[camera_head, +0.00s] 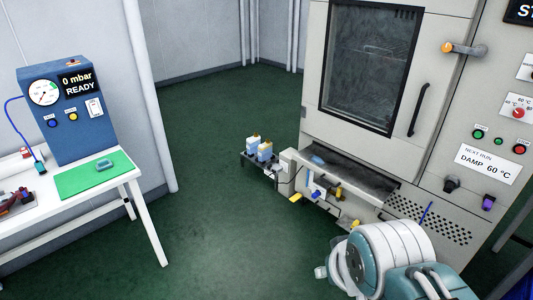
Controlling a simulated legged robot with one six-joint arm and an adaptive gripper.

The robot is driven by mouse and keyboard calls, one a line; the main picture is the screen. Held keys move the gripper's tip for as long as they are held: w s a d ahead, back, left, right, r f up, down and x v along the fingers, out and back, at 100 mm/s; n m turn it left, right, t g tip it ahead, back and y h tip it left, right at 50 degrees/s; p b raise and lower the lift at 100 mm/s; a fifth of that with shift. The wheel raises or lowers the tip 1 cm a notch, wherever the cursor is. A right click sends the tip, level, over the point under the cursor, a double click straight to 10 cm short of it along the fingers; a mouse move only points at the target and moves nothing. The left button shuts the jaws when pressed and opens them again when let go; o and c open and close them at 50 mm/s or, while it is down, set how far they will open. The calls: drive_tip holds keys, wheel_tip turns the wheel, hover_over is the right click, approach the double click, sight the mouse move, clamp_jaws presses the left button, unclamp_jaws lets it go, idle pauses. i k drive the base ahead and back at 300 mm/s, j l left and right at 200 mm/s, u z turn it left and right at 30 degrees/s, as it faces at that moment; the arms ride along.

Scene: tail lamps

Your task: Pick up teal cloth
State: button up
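No cloth can be made out for certain. A small folded-looking blue-grey piece (317,160) lies at the left end of the dark sill below the chamber door; it may be the teal cloth, but it is too small to tell. A small rounded grey-teal object (105,164) lies on the green mat on the left table. My white and teal arm shows at the bottom right, in front of the cabinet. I cannot make out any gripper fingers in this view.
A white table (145,215) at left carries a green mat (75,182) and a blue gauge box (62,135). A large cabinet (420,160) fills the right. Bottles (264,151) stand on a low dark stand beside it. The green floor between is clear.

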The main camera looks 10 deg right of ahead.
sight(104, 164)
drive_tip(key=i+j, duration=1.25)
drive_tip(key=i+j+u, duration=0.15)
drive_tip(key=i+j, duration=1.15)
